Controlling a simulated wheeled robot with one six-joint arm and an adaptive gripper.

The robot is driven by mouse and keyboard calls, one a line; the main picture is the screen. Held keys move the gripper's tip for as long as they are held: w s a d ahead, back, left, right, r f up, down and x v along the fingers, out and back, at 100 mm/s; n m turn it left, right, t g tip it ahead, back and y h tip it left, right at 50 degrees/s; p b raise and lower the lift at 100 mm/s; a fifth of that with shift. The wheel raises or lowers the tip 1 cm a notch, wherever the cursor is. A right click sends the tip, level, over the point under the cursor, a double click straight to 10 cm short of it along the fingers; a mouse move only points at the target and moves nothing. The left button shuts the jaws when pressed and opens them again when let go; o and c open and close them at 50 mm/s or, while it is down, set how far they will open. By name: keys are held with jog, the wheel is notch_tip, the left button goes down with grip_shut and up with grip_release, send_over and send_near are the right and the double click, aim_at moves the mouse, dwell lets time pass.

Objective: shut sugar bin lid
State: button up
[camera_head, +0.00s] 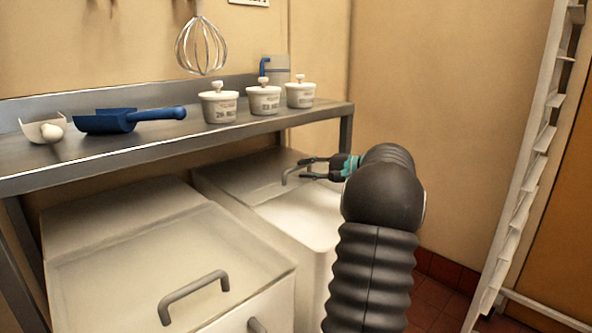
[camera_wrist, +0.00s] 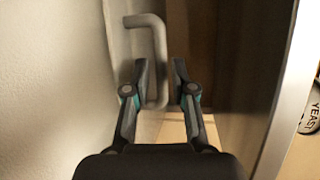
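Two pale bins stand under the steel shelf. The right bin (camera_head: 325,270) has a grey lid panel (camera_head: 240,178) toward its back, with a bent metal handle (camera_head: 288,175) on it. In front of the panel is a bright white area; I cannot tell whether it is sugar or a bin surface. No label on the bin is readable. My gripper (camera_head: 303,168) reaches in from the right at the handle. In the wrist view the fingers of my gripper (camera_wrist: 161,70) are spread, with the handle bar (camera_wrist: 159,50) between them and a gap at the right finger.
The left bin's lid (camera_head: 130,255) lies flat with its own handle (camera_head: 193,295). The shelf (camera_head: 180,143) above holds a blue scoop (camera_head: 108,121), a white scoop (camera_head: 42,129) and several lidded tubs (camera_head: 263,100). A rack (camera_head: 525,160) stands at the right.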

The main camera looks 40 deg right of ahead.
aim_at(298, 169)
jog(key=shift+x, duration=1.9)
jog(key=shift+s, duration=0.1)
jog(key=c, duration=0.5)
jog(key=shift+o, duration=0.2)
